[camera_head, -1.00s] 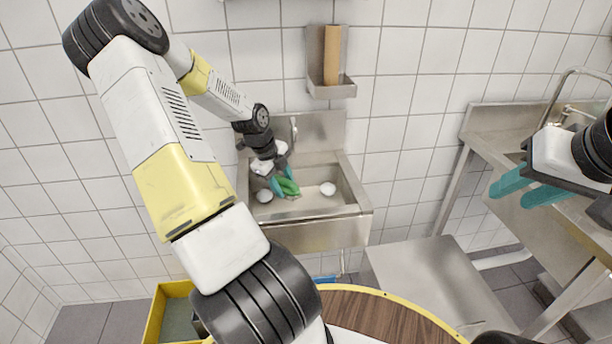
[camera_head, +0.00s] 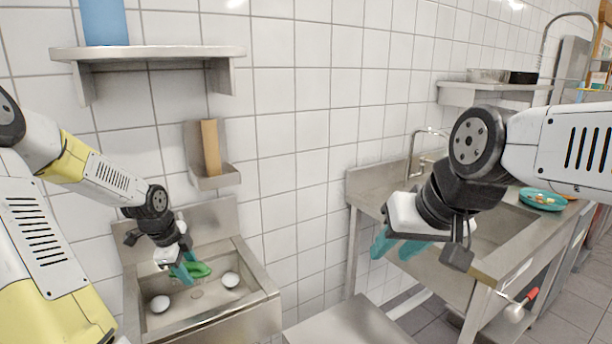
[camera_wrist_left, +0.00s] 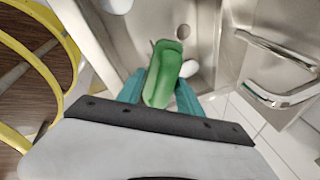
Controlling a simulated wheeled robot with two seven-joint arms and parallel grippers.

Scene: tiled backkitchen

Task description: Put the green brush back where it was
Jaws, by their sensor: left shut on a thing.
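The green brush (camera_head: 200,269) is held between the teal fingers of my left gripper (camera_head: 186,272), over the small steel sink (camera_head: 259,293). In the left wrist view, the green brush (camera_wrist_left: 163,72) lies lengthwise between the two fingers of the left gripper (camera_wrist_left: 160,92), with the sink behind it. Its underside is hidden. My right gripper (camera_head: 396,247) is open and empty, in front of the larger sink counter.
A wall holder (camera_head: 217,182) with a brown upright piece (camera_head: 211,147) hangs above the small sink. A wall shelf (camera_head: 160,54) carries a blue object (camera_head: 103,22). A teal plate (camera_head: 543,199) sits on the right counter. A steel surface (camera_head: 345,325) stands low in front.

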